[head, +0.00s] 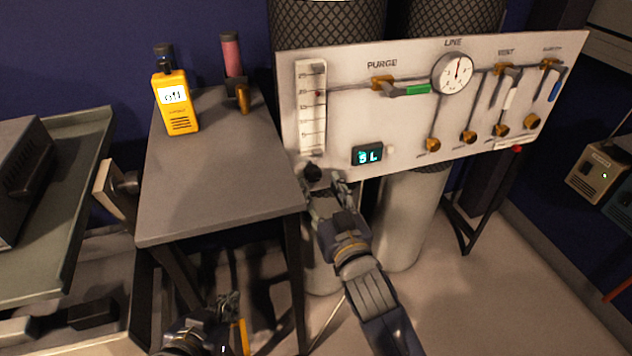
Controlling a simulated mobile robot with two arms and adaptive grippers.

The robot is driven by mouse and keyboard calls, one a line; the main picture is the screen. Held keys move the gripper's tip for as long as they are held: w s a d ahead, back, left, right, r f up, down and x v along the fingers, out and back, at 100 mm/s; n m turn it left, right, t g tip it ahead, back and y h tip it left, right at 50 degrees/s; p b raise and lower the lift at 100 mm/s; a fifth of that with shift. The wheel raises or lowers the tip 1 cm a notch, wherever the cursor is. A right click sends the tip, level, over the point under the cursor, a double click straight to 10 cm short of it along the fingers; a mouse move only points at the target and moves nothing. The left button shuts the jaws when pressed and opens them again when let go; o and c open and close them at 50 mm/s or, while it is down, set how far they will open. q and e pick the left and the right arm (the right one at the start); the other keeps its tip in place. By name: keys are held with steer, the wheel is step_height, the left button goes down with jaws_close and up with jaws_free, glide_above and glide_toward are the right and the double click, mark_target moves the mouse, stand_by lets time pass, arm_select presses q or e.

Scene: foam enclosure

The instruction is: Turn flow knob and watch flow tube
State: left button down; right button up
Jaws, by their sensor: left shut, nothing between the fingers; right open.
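The flow tube (312,112) is a clear upright gauge with a printed scale at the left end of the white panel (400,130). A small red mark shows in its upper part. The dark flow knob (313,171) sits just below the tube. My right gripper (328,184) is open right at the knob, its fingers beside and below it; I cannot tell whether they touch it. My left gripper (230,306) is shut and empty, low in front of the grey table. A small display (367,155) on the panel reads about "5L".
The panel also carries a round gauge (453,72), a green-handled purge valve (415,89) and several brass fittings. Tall cylinders (410,215) stand behind it. The grey table (215,185) holds a yellow meter (176,103) reading "off" and a pink-topped item (232,55).

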mark_target(315, 178)
arm_select(q)
steer(key=shift+w+d+r+t+h+b, duration=0.2)
steer(key=shift+w+d+r+t, duration=0.15)
steer(key=shift+w+r+t, duration=0.4)
steer(key=shift+w+d+r+t+h+b, duration=0.25)
steer(key=shift+w+r+t, duration=0.2)
steer(key=shift+w+r, duration=0.45)
arm_select(e)
steer(key=shift+x, duration=2)
arm_select(q)
steer(key=shift+s+r, duration=0.15)
steer(key=shift+s, duration=0.05)
arm_select(e)
steer(key=c, duration=1.1)
